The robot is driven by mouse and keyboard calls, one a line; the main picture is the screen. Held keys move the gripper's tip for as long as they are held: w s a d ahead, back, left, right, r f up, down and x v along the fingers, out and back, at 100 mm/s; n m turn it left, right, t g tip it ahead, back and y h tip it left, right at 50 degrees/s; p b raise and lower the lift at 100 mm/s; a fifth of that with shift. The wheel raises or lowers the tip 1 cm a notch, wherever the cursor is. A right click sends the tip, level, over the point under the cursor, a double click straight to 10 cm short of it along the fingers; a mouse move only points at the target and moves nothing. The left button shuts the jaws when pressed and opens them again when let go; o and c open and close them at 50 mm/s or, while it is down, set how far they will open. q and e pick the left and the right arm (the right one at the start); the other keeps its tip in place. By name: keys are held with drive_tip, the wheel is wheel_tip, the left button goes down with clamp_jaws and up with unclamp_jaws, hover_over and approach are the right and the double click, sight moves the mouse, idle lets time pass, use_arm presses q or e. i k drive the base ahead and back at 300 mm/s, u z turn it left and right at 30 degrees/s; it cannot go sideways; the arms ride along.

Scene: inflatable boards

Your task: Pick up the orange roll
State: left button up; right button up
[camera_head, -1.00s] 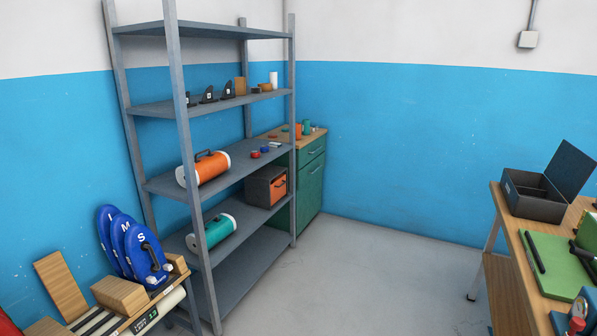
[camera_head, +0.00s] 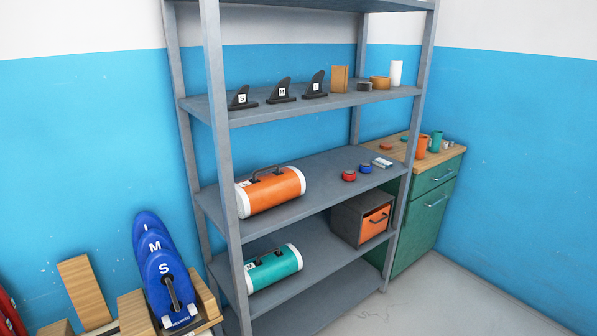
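The orange roll (camera_head: 270,191) lies on its side on a middle shelf of the grey metal rack (camera_head: 295,128). It has white ends and a dark carry handle on top. A rack post stands close by its left end. Neither of my grippers shows in the head view.
A teal roll (camera_head: 274,268) lies one shelf below, left of a grey box with an orange drawer (camera_head: 362,218). Black fins (camera_head: 281,90) stand on the shelf above. Blue lettered boards (camera_head: 160,270) stand at lower left. A green cabinet (camera_head: 422,213) is at right. Floor is bare at lower right.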

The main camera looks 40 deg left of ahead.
sight(255, 195)
drive_tip(key=i, duration=3.25)
drive_tip(key=u, duration=2.35)
